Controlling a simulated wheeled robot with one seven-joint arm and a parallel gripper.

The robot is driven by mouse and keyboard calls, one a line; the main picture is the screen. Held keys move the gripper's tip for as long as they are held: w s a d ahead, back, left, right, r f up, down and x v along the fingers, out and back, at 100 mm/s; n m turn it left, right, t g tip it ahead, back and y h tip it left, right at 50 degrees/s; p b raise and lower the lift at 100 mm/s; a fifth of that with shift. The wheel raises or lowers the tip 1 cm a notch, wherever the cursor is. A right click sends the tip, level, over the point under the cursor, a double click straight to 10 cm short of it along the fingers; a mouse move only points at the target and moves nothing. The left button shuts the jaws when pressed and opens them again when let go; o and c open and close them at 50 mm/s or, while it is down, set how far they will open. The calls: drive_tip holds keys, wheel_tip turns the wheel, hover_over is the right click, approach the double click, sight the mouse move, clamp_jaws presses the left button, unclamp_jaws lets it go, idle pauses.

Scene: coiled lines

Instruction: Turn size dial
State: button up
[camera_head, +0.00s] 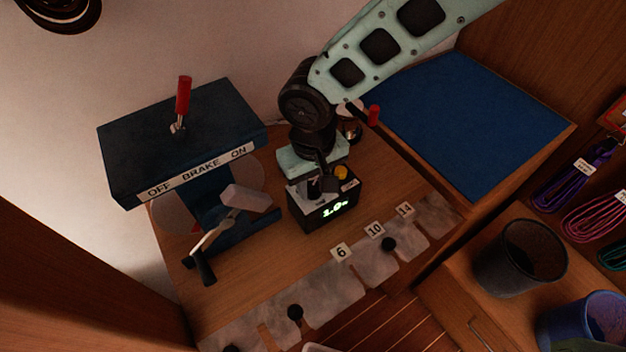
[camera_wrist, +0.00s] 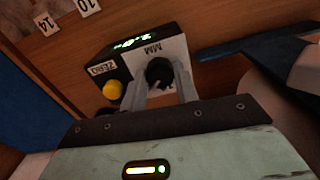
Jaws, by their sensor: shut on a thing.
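The size dial is a small black knob (camera_wrist: 159,72) on the light top plate of a black box (camera_head: 330,207), beside the letters MM. In the head view my gripper (camera_head: 325,182) hides part of the box top, and the knob shows only partly there.
A dark blue machine (camera_head: 180,140) with a red-handled lever (camera_head: 183,95) and an OFF BRAKE ON label stands left of the box. A slotted metal plate (camera_head: 335,285) marked 6, 10, 14 lies in front. A blue mat (camera_head: 475,120) and a dark cup (camera_head: 520,258) are to the right.

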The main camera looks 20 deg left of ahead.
sight(313, 186)
drive_tip(key=n+b, duration=0.1)
drive_tip(key=n, duration=0.3)
drive_tip(key=shift+n, duration=0.3)
drive_tip(key=shift+r+n, duration=0.1)
drive_tip(key=shift+n, duration=2.4)
drive_tip(key=o, duration=1)
wheel_tip(313, 186, up, 17)
drive_tip(key=b, duration=0.3)
drive_tip(key=shift+r, duration=0.2)
